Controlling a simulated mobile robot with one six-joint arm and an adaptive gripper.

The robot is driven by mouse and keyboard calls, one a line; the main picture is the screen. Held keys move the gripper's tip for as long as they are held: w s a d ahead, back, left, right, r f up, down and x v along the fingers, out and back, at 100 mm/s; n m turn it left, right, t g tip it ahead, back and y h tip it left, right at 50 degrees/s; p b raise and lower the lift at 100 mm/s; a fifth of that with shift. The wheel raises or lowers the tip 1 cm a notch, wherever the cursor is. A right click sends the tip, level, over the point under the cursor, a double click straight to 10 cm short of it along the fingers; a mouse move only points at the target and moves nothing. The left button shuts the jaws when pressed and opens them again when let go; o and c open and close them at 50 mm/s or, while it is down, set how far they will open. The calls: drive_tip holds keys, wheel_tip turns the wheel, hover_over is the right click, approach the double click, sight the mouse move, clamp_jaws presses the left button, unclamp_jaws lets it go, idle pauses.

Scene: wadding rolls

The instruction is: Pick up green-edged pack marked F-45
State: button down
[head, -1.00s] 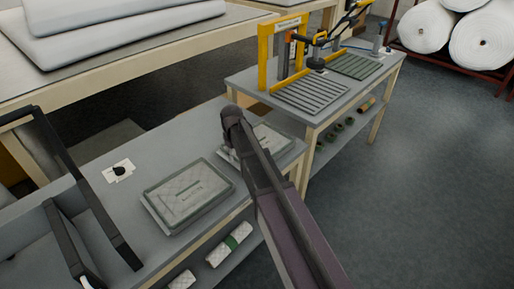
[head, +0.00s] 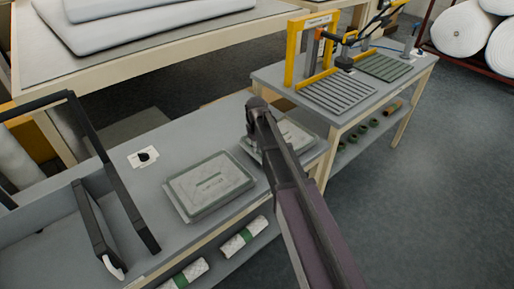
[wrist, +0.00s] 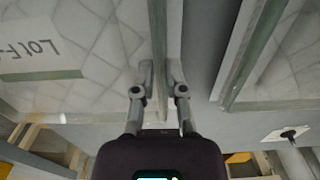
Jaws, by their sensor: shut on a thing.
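My gripper (wrist: 160,72) is shut on the green edge of a pale quilted pack (wrist: 105,85) in the wrist view. The pack's label reads "Lot F-", and the rest is cut off at the picture's left edge. In the head view this pack (head: 298,135) is partly hidden behind my arm at the bench's right end. The fingers are hidden there. I cannot tell whether the pack is lifted. A second green-edged pack (head: 210,182) lies nearer on the bench; it also shows in the wrist view (wrist: 285,65), apart from the held one. Its label is unreadable.
A card with a black knob (head: 144,157) lies on the grey bench (head: 185,140), left of the packs. Rolls (head: 243,236) lie on the shelf below. A yellow-framed press (head: 290,55) stands behind on another table.

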wheel_tip(320, 180, up, 9)
drive_tip(key=p, duration=0.8)
idle(0.6)
